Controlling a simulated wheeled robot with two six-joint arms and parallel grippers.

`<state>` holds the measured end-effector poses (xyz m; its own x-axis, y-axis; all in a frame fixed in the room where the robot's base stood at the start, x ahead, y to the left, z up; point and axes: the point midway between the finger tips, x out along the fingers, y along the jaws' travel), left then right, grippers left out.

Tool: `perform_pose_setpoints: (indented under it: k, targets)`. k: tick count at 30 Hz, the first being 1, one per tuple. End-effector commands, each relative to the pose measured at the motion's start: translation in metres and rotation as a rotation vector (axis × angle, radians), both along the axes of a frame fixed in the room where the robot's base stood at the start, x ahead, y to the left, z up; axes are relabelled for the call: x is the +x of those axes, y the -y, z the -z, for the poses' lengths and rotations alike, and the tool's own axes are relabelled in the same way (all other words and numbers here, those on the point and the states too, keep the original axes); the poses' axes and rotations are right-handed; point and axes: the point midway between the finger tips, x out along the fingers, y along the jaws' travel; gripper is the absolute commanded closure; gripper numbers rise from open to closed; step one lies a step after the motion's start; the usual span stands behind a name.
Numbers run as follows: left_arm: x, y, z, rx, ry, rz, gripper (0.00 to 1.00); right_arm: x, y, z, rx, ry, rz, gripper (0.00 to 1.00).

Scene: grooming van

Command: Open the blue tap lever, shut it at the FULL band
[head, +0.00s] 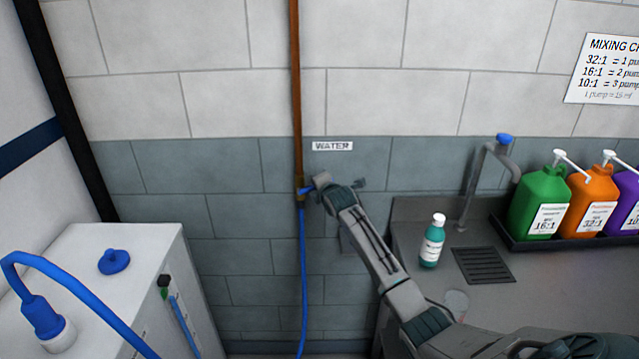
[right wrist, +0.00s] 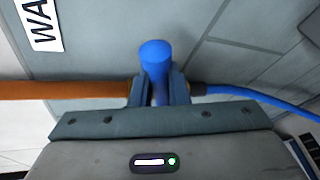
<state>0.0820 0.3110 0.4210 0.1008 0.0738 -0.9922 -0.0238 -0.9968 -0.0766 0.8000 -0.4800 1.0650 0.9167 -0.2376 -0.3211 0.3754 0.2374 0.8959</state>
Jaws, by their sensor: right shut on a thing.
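The blue tap lever (right wrist: 155,58) sits on the copper pipe (head: 294,100) below the WATER label (head: 332,146). My right gripper (head: 312,189) is shut on the lever, with one finger on each side of it in the right wrist view. In the head view the gripper mostly hides the lever. A blue hose (head: 303,270) runs down from the tap. The white tank (head: 125,255) at the lower left has a sight tube (head: 184,322) with blue in it and a green mark (head: 164,281) near its top. Band lettering is not readable. My left gripper is not in view.
A blue hose end (head: 42,318) enters the tank top beside a blue cap (head: 114,261). On the right counter (head: 420,295) stand a teal bottle (head: 432,243), a grey faucet (head: 475,185), and green (head: 540,210) and orange (head: 592,205) pump jugs.

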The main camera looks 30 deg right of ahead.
Motion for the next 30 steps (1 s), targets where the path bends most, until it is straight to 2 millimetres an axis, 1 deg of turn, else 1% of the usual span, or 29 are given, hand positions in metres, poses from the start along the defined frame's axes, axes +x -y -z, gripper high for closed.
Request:
perform_pose_setpoints:
  k: [8,9,11,12,20,23,26,30]
  targets:
    - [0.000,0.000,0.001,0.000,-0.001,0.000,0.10,0.000,0.000,0.000,-0.002,0.000,0.000,1.00]
    - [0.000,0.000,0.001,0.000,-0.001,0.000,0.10,0.000,0.000,0.000,-0.002,0.000,-0.001,0.77]
    - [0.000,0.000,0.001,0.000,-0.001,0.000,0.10,0.000,0.000,0.000,-0.002,0.000,-0.001,0.66]
    - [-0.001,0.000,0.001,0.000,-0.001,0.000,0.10,0.000,0.000,0.000,-0.002,0.000,-0.001,0.63]
    - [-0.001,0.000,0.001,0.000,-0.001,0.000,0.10,0.000,0.000,0.000,-0.001,0.000,0.000,0.63]
    - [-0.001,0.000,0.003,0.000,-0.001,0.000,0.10,-0.004,-0.001,0.000,-0.002,0.000,0.000,0.63]
    - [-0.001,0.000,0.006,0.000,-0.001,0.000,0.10,-0.012,-0.002,-0.003,-0.002,0.002,0.000,0.63]
    - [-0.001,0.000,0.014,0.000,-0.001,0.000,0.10,-0.032,-0.008,-0.008,-0.004,0.002,-0.001,0.63]
